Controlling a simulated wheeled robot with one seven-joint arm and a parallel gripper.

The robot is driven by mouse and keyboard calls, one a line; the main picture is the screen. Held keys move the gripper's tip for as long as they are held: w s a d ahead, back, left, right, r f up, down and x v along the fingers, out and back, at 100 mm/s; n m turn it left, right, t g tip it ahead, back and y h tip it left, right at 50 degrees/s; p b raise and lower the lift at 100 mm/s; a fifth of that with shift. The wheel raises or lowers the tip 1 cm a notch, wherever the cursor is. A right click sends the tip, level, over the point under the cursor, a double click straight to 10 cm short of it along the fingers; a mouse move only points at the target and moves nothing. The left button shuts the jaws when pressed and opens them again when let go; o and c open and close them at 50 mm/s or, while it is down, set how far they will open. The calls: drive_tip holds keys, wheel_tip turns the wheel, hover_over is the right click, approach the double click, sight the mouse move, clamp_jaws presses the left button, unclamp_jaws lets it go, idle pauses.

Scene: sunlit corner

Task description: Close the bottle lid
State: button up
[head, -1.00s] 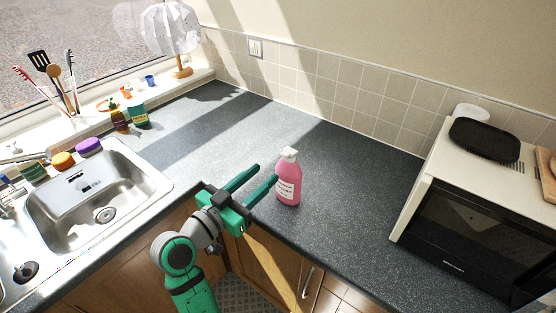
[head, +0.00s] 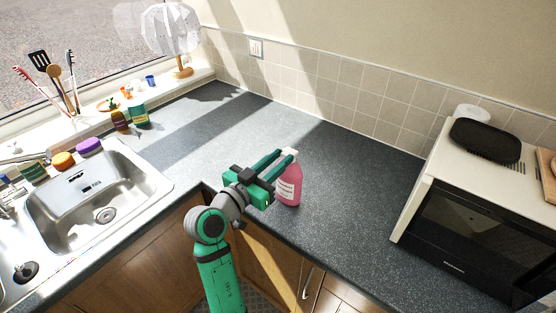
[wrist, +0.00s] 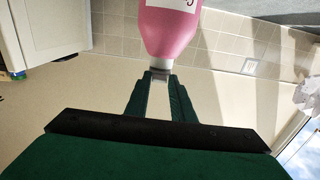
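A pink bottle (head: 289,188) with a white label stands upright on the dark worktop. Its pale lid (head: 292,153) is on top, partly hidden behind my fingers in the head view. My gripper (head: 283,158) is at lid height, with its two green fingers apart and pointing at the bottle's top. In the wrist view the bottle (wrist: 170,32) appears upside down at the top, and its lid (wrist: 160,73) shows at the tips of my gripper (wrist: 160,82). I see a gap between the fingers. Whether they touch the lid, and how the lid sits, I cannot tell.
A sink (head: 95,195) lies to the left. A microwave (head: 470,230) with a black pan-like item (head: 484,140) on it stands to the right. A lamp (head: 172,35) and small bottles (head: 120,118) are at the back left. The worktop around the pink bottle is clear.

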clamp_jaws()
drive_tip(key=shift+s+f+t+h, duration=0.1)
drive_tip(key=shift+f+t+h, duration=0.5)
drive_tip(key=shift+t, duration=0.2)
drive_tip(key=o, duration=0.5)
unclamp_jaws()
drive_tip(key=shift+o, duration=0.4)
